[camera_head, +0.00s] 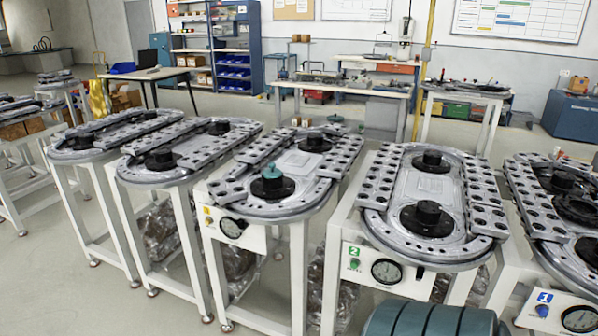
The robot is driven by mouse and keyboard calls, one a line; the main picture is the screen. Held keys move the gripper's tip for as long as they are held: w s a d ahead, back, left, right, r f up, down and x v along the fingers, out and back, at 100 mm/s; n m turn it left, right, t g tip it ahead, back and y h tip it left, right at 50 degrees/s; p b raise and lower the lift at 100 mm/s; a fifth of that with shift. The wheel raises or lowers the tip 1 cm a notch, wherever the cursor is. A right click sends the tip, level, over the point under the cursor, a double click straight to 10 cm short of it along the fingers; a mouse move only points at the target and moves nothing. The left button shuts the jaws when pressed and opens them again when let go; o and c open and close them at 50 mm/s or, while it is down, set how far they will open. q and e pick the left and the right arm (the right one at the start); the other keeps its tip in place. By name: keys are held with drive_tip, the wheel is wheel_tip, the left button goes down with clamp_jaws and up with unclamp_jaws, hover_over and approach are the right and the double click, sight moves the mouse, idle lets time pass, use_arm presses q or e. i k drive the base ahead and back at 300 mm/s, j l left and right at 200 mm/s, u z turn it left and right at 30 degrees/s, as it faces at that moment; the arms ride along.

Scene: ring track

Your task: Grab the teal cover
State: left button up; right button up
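A small teal cover (271,172) sits on the front black hub (272,187) of the middle ring track (283,207), the one with a yellow tag on its stand. Neither of my grippers is in view, and nothing touches the teal cover.
Similar oval tracks stand on both sides, including one with a green tag (430,190) and one with a blue tag (543,311). Narrow floor gaps separate the white stands. Workbenches (340,85) and a shelf (215,45) stand behind. Open floor (70,280) lies at left.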

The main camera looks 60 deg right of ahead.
sight(272, 173)
drive_tip(key=z, duration=1.7)
drive_tip(key=i+l+z, duration=0.15)
drive_tip(key=i+z, duration=0.2)
drive_tip(key=i, duration=0.15)
